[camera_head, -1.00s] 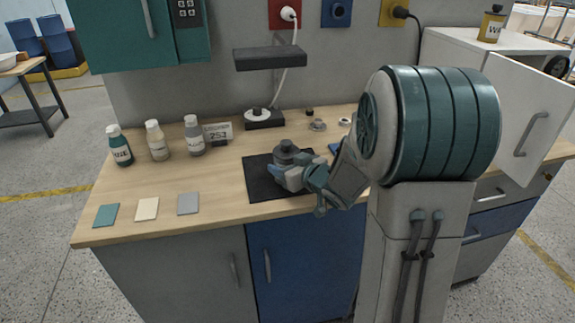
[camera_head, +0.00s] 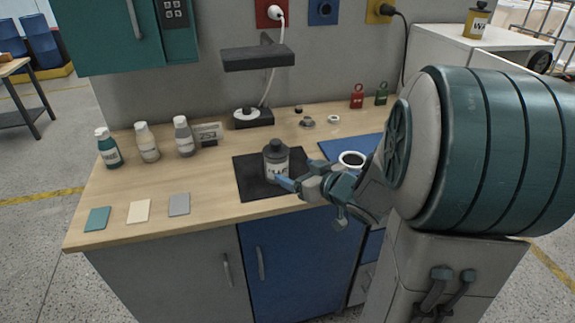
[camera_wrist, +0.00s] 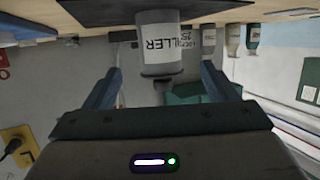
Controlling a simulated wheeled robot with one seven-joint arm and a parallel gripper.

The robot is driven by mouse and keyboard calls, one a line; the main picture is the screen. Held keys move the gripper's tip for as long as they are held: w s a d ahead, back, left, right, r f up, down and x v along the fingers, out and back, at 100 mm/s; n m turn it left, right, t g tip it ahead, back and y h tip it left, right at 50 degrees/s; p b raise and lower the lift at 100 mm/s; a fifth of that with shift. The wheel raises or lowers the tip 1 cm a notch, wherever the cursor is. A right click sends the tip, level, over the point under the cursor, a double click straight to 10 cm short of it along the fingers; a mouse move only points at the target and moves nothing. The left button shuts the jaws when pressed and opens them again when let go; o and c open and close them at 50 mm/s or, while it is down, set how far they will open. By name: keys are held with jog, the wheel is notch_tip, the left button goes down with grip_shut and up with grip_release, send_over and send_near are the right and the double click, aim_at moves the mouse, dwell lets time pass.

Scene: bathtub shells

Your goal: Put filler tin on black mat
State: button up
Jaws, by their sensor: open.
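The filler tin (camera_head: 277,163), a grey can with a dark cap and a white label, stands upright on the black mat (camera_head: 252,184). My gripper (camera_head: 287,184) is at its front right, with its fingers pointing toward it. In the wrist view, which is upside down, the tin (camera_wrist: 158,45) shows its "FILLER" label beyond and between the spread fingers of my gripper (camera_wrist: 160,78). The gripper is open and empty. Part of the mat is hidden behind the tin and fingers.
A blue mat (camera_head: 345,146) with a white mug (camera_head: 352,160) lies right of the black mat, close to my arm. Several bottles (camera_head: 147,143) and colour cards (camera_head: 139,211) are at the left. A black lamp (camera_head: 259,58) overhangs the bench behind.

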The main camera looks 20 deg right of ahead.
jog(key=shift+v, duration=1)
jog(key=shift+d, duration=0.15)
jog(key=shift+d+r+h, duration=0.1)
jog(key=shift+d+h, duration=0.15)
jog(key=shift+h, duration=0.15)
jog(key=d+m+h, duration=0.1)
jog(key=h, duration=0.1)
jog(key=d+m+g+h, duration=0.1)
jog(key=h, duration=0.1)
jog(key=shift+d, duration=0.4)
jog(key=s+a+f+m+g, duration=0.1)
jog(key=s+a+g, duration=0.3)
jog(key=s, duration=0.5)
jog(key=s+a+m+g, duration=0.1)
jog(key=s+a+g, duration=0.3)
jog(key=s, duration=0.5)
jog(key=shift+a+f+g+h, duration=0.3)
jog(key=shift+f+g, duration=0.1)
jog(key=shift+g, duration=0.7)
